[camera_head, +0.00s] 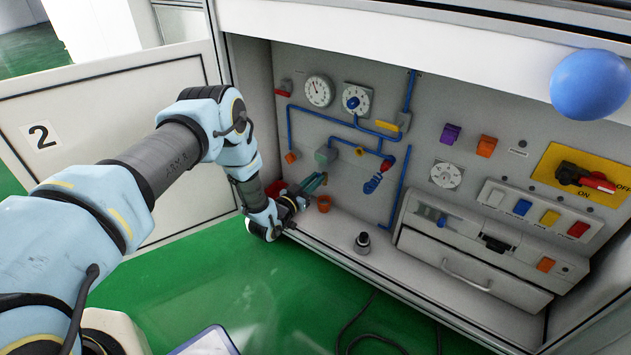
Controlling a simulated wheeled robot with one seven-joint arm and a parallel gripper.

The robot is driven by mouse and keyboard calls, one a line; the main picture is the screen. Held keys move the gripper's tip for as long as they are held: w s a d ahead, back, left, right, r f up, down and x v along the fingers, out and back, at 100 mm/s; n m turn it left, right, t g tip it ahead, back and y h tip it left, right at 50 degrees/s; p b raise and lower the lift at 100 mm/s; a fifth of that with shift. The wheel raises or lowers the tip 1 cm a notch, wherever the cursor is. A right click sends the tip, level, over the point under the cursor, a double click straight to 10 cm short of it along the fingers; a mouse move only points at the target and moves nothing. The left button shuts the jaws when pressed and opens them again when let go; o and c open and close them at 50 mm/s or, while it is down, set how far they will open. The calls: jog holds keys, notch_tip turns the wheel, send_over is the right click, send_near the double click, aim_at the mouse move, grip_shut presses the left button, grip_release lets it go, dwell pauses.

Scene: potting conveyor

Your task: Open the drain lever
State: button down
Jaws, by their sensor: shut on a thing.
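My gripper (310,186) is at the lower left of the panel, at the end of my arm reaching in from the left. It is shut on a small teal-green part, which looks like the drain lever; the fingers and the part blend together, so its exact shape and angle are unclear. A grey-green valve body (325,155) is on the panel just above the fingertips. A small orange cup (324,203) is just below and to the right of them. No label naming the drain is readable.
A red part (275,188) is close behind my wrist. A dark knob-like object (362,243) stands on the ledge. The open door (110,120) is at left; a blue ball (590,84) is at upper right.

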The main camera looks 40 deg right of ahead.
jog(key=shift+f, duration=0.1)
dwell(0.3)
jog(key=c, duration=0.8)
grip_release()
jog(key=shift+c, duration=0.2)
jog(key=shift+a, duration=0.15)
jog(key=p+v, duration=0.2)
jog(key=v, duration=0.8)
jog(key=shift+a, duration=0.25)
